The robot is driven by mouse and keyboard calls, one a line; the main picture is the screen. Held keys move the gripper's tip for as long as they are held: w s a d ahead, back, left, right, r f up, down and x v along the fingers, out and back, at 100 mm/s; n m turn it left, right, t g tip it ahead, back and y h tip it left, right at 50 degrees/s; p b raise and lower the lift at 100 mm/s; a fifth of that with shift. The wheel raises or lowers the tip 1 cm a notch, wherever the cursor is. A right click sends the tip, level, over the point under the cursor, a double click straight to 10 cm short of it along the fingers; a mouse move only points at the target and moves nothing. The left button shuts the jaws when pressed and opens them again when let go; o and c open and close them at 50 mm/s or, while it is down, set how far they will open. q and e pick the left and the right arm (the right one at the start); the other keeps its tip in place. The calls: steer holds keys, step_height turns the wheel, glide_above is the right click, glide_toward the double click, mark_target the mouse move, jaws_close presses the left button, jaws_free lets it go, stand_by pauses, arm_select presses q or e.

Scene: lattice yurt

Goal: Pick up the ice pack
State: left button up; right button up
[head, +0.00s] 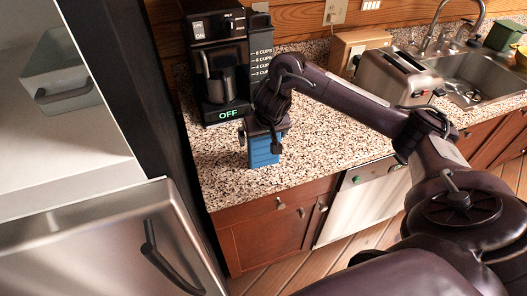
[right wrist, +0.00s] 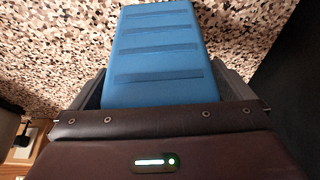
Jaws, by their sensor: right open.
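The ice pack (head: 265,153) is a blue block with darker ridges, at the front edge of the speckled counter. My right gripper (head: 263,134) is right above it, pointing down and hiding its upper part in the head view. In the right wrist view the ice pack (right wrist: 160,50) lies between the two dark fingers, one on each side. The gripper is open; whether either finger touches the pack is hard to tell. My left gripper is not in view.
A coffee maker (head: 219,80) stands behind the gripper on the counter (head: 330,140). A toaster (head: 397,76) and a sink (head: 480,75) are to the right. A steel fridge (head: 90,250) stands at left. The counter right of the pack is clear beneath my arm.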

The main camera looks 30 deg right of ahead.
steer(key=c, duration=0.9)
steer(key=shift+c, duration=0.9)
steer(key=shift+r, duration=0.1)
